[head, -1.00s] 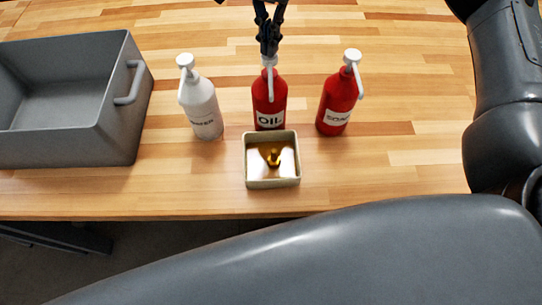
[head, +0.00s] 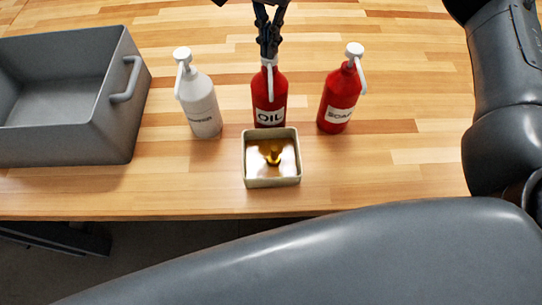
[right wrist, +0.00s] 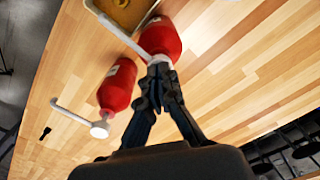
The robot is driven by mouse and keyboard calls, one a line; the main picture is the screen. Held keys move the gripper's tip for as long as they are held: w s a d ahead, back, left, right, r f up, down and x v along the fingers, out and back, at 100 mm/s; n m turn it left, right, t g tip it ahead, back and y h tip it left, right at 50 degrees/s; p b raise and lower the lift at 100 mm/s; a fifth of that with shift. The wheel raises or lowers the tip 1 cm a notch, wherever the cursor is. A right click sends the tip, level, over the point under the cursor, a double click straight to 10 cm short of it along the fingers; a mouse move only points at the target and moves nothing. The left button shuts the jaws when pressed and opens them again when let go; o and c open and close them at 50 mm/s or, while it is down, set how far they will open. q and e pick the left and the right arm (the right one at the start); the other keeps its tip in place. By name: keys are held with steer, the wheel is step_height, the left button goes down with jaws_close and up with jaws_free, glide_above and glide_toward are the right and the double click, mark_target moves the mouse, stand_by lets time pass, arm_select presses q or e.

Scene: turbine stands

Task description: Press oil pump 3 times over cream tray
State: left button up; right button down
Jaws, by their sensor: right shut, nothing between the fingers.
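The red oil pump bottle (head: 268,105) stands upright behind the cream tray (head: 272,183), its white spout pointing toward the tray. The tray holds a golden-brown pool of oil (head: 271,152). My right gripper (head: 268,54) is shut and empty, its fingertips on top of the oil pump's white head. In the right wrist view the shut fingertips (right wrist: 159,70) meet the head of the red oil bottle (right wrist: 162,38), which they partly hide. The tray (right wrist: 145,14) shows at the top edge there. My left gripper is not in view.
A white pump bottle (head: 201,108) stands left of the oil. A red soap bottle (head: 338,100) stands to its right and also shows in the right wrist view (right wrist: 118,86). A grey bin (head: 113,140) is at the left. The wooden table (head: 420,110) is clear at the right.

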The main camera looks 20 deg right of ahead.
steer(key=shift+r+p, duration=0.5)
steer(key=shift+r, duration=0.45)
step_height(320, 180, up, 6)
steer(key=p, duration=0.3)
stand_by(0.4)
stand_by(0.4)
